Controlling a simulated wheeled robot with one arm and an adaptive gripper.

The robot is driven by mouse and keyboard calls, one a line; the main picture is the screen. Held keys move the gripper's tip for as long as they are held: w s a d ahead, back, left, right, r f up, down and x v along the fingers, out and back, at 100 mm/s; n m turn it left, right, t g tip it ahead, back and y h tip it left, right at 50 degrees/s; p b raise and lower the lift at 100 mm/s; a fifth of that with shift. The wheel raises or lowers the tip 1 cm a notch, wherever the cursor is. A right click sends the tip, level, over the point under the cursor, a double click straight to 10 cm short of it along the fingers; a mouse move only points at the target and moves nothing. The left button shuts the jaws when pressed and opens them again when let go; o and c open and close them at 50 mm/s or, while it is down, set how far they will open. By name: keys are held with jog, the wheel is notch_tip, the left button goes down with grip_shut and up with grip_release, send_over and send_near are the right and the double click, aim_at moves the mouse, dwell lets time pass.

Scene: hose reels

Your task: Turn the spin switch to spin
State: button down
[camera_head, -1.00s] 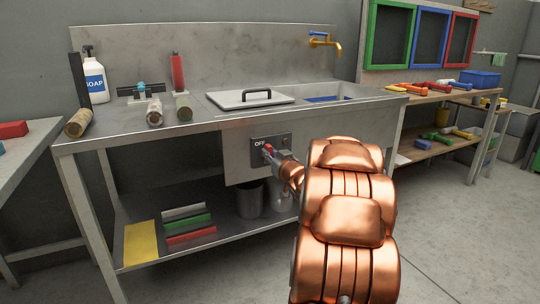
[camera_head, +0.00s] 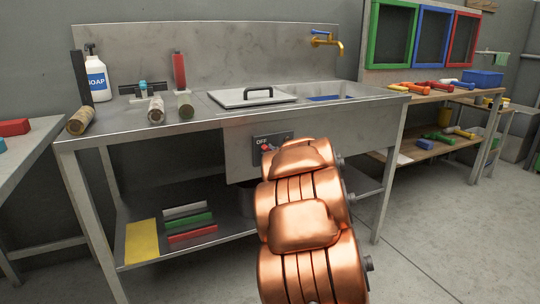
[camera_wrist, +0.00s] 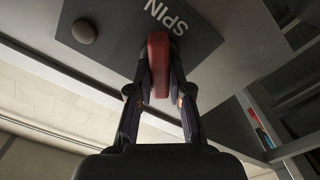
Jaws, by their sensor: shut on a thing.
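The spin switch has a red handle (camera_wrist: 158,55) on a dark plate (camera_wrist: 110,28), seen close up in the wrist view. The word SPIN shows on the plate beside the handle, and a round dark knob sits on its other side. My gripper (camera_wrist: 160,68) is shut on the red handle, with one finger on each side. In the head view the plate (camera_head: 285,135) is on the front of the steel sink unit, with the word OFF at its left. A bit of the red handle (camera_head: 267,148) shows there. My copper-coloured arm hides the gripper and the plate's lower right.
The steel sink bench (camera_head: 160,140) carries a soap bottle (camera_head: 95,78), several cylinders and a lid (camera_head: 235,98) with a black handle. Its lower shelf (camera_head: 135,262) holds coloured bars. A wooden workbench (camera_head: 430,97) with tools stands right. The floor at right is clear.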

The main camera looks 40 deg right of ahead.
jog(key=n, duration=0.2)
jog(key=n+b, duration=0.1)
jog(key=n, duration=0.2)
jog(key=shift+w+a+f+n, duration=0.2)
jog(key=shift+a+n, duration=0.1)
jog(key=shift+n, duration=0.1)
jog(key=shift+n+b, duration=0.65)
jog(key=shift+n, duration=1.55)
jog(key=c, duration=1.1)
grip_release()
jog(key=shift+f, duration=0.1)
jog(key=shift+s, duration=0.15)
jog(key=v, duration=1.1)
jog(key=shift+s+a, duration=0.1)
jog(key=shift+s, duration=0.25)
